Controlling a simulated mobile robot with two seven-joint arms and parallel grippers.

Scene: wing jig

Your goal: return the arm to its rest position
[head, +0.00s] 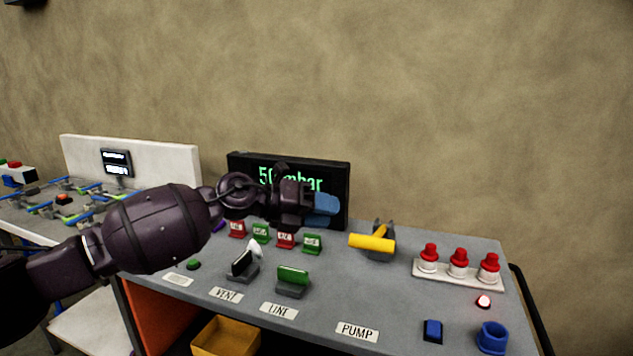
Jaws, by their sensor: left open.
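My left arm comes in from the left, over the grey control console (400,285). Its left gripper (325,205), with blue fingertips, is open in front of the black display (338,180). No object shows between the fingers, though they are seen from the side. The gripper hides part of the display, whose green text ends in "mbar". My right gripper is out of the picture.
A yellow-handled lever (371,243), a green switch handle (292,277) and a dark switch handle (243,263) stand up from the console. Red-topped knobs (458,262) and a blue ring (492,338) are at the right. A yellow bin (226,338) sits below.

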